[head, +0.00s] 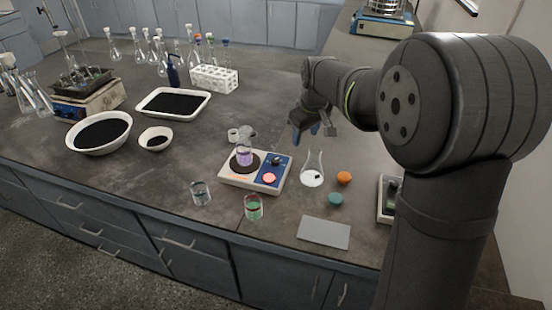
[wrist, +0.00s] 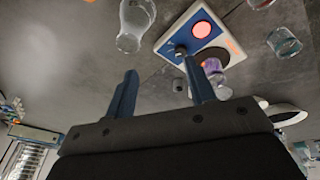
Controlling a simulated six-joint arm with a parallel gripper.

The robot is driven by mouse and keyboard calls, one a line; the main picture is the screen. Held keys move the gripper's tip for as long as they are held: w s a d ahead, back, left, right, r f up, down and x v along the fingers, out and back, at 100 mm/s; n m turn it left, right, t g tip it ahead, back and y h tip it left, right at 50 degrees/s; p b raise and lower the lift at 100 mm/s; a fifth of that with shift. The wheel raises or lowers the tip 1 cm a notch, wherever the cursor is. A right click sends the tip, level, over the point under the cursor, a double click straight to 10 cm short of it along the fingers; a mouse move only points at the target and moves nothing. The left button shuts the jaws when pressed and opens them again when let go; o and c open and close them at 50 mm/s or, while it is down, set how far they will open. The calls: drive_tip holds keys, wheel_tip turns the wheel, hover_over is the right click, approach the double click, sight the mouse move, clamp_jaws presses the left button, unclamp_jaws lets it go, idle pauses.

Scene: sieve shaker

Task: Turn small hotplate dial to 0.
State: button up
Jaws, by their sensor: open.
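The small hotplate (head: 228,179) is a white unit with a round black heating plate and a blue control panel. Its black dial (head: 276,160) sits on the panel, above a round pink-red disc (head: 269,178). In the wrist view the hotplate (wrist: 166,38) is upper right, with the red disc (wrist: 202,30) clear and the dial partly hidden by a finger. The dial's setting is too small to read. My gripper (head: 306,134) is open and empty, above and behind the hotplate; its two blue fingers (wrist: 157,66) are apart, not visibly touching anything.
A flask with purple liquid (head: 244,156) stands on the heating plate. Beakers (head: 201,193) (head: 254,207) stand in front. A grey flat plate (head: 324,232) lies near the edge.

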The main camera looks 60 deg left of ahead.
drive_tip(key=s+a+m+y, duration=0.2)
drive_tip(key=s+a+m, duration=0.2)
drive_tip(key=s, duration=0.1)
approach(276, 160)
drive_tip(key=x, duration=0.8)
drive_tip(key=shift+s+a+f, duration=0.1)
drive_tip(key=shift+f, duration=0.1)
drive_tip(key=c, duration=1)
drive_tip(key=shift+o, duration=0.2)
